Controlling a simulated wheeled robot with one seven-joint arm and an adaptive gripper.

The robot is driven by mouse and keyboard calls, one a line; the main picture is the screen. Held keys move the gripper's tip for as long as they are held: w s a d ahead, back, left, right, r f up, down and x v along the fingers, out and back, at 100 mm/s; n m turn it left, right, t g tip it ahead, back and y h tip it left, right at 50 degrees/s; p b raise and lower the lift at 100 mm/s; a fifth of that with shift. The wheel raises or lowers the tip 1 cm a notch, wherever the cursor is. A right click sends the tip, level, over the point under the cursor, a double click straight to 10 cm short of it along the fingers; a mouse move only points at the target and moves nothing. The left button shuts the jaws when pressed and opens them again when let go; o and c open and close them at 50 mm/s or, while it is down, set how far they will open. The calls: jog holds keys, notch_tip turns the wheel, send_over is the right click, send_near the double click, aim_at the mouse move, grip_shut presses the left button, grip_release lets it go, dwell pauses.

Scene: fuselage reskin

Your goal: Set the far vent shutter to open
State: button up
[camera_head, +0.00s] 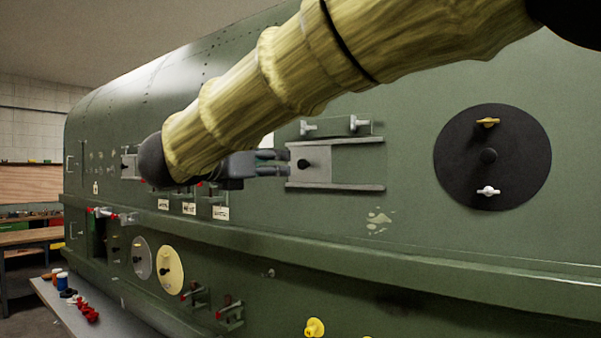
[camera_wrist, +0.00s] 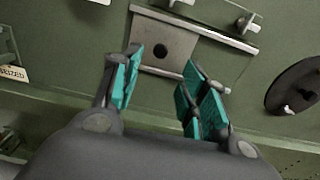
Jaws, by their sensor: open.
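A grey sliding shutter plate (camera_head: 316,155) with a dark round knob (camera_head: 303,163) sits between two horizontal rails on the green fuselage. The plate (camera_wrist: 178,54) and its knob (camera_wrist: 161,51) also show in the wrist view. The plate is toward the left end of the rails. My gripper (camera_head: 286,162) points at the plate from the left in the head view. In the wrist view my gripper (camera_wrist: 162,66) is open and empty, its teal-padded fingers on either side below the knob. A similar grey plate (camera_head: 130,165) farther left is partly hidden by my arm. I cannot tell which is the far shutter.
A black disc (camera_head: 463,178) with yellow and white latches is to the right. Two bracketed pins (camera_head: 335,128) stand just above the upper rail. A long ledge (camera_head: 400,266) juts out below. A bench (camera_head: 75,310) with small red parts is at lower left.

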aim_at(301, 163)
jog(key=p+x, duration=0.1)
jog(key=x, duration=0.2)
jog(key=p+x, duration=0.2)
jog(key=x, duration=0.1)
jog(key=p+x, duration=0.1)
jog(key=x, duration=0.2)
jog(key=shift+s+r+p, duration=0.1)
jog(key=shift+r+p, duration=0.2)
jog(key=shift+p, duration=0.1)
jog(key=shift+w+d+f, duration=0.2)
jog(key=shift+w+d, duration=0.2)
jog(key=shift+w, duration=0.2)
jog(key=shift+s, duration=0.1)
grip_shut()
